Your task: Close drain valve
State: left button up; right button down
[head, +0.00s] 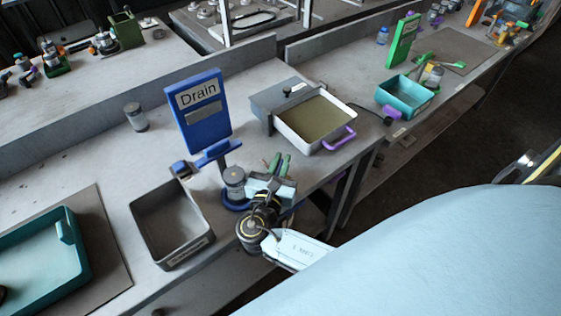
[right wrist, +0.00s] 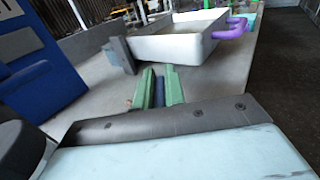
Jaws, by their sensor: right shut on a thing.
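The blue drain stand (head: 205,128) is upright on the bench, with a panel marked "Drain" and a blue bar below it. It also shows at the left of the right wrist view (right wrist: 40,65). A grey cylinder (head: 235,180) stands in front of it above a round blue base. My right gripper (head: 276,162) is just right of the cylinder. Its green fingers (right wrist: 160,85) are shut on a narrow dark blue piece (right wrist: 158,95), mostly hidden between them. I cannot tell how that piece joins the stand. My left gripper is not in view.
A white tray (head: 350,104) with a purple handle lies beyond my right gripper. An empty grey bin (head: 145,235) stands left of the stand. A teal tray (head: 70,275) is at far left. A small jar (head: 136,118) stands behind. The bench's front edge is close.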

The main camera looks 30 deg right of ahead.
jog(key=c, duration=1.5)
grip_release()
jog(key=shift+o, duration=0.2)
jog(key=v, duration=1.3)
jog(key=shift+b, duration=0.35)
jog(key=shift+s+a, duration=0.1)
jog(key=shift+a, duration=0.05)
